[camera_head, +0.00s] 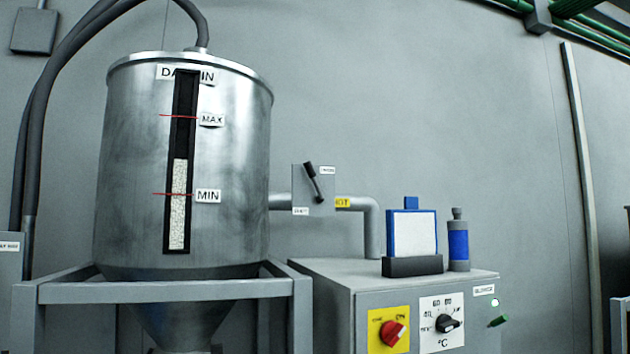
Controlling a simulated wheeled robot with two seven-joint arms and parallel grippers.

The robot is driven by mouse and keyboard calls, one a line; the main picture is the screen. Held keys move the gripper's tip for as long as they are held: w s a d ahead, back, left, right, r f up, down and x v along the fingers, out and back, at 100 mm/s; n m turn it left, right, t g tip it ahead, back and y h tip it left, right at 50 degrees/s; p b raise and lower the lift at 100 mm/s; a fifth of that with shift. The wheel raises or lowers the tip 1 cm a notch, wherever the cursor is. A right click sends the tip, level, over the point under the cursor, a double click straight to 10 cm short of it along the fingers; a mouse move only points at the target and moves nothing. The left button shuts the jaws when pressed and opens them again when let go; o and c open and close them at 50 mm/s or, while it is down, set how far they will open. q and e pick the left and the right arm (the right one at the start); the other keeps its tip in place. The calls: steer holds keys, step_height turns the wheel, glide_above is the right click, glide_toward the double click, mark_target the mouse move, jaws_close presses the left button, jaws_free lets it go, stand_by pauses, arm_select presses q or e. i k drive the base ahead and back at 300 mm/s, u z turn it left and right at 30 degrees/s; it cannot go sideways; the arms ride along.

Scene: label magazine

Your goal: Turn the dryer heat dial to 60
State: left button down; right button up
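The heat dial is a black knob (449,323) on a white plate (430,340) marked with numbers and °C, on the front of the grey dryer box (372,300) at the lower right. The numbers are small; 60 seems to stand near the top of the scale. The knob has a pale mark on its right side, but I cannot tell exactly which number it points to. Neither of my grippers is in view, and nothing covers the dial.
A red knob (394,333) on a yellow plate is left of the dial. A steel hopper (130,180) stands left. A blue-framed filter (414,233) and blue-banded cylinder (458,243) stand on the box.

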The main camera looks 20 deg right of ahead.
mark_target(444, 324)
steer(key=z, duration=1.25)
